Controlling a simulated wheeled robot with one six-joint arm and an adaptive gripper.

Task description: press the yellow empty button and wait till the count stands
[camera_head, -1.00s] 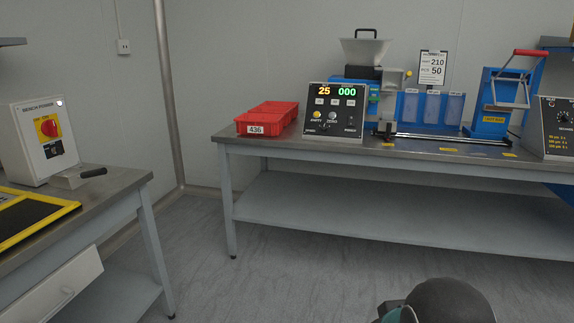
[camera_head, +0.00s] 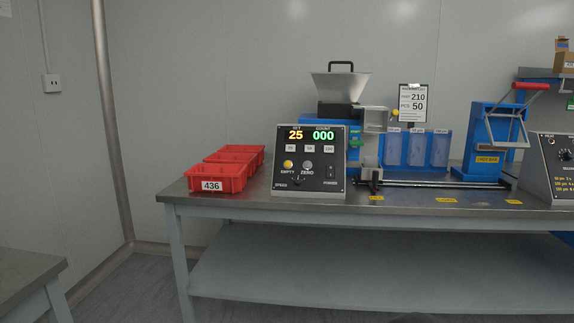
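The yellow empty button (camera_head: 288,164) is at the left of the lower row on the control panel (camera_head: 309,180), above the label EMPTY. A grey zero button (camera_head: 307,165) sits to its right. The count display (camera_head: 323,135) reads 000 in green, and the set display (camera_head: 296,135) reads 25 in orange. The vision sorter (camera_head: 340,110) stands behind the panel with a metal hopper on top. My gripper is not in view, so its state does not show.
Red bins (camera_head: 218,180), the front one labelled 436, stand left of the panel on the workbench (camera_head: 400,207). Blue bins (camera_head: 416,150) and a blue stand (camera_head: 487,145) are to the right. Another table (camera_head: 25,275) is at lower left. Floor between the tables is clear.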

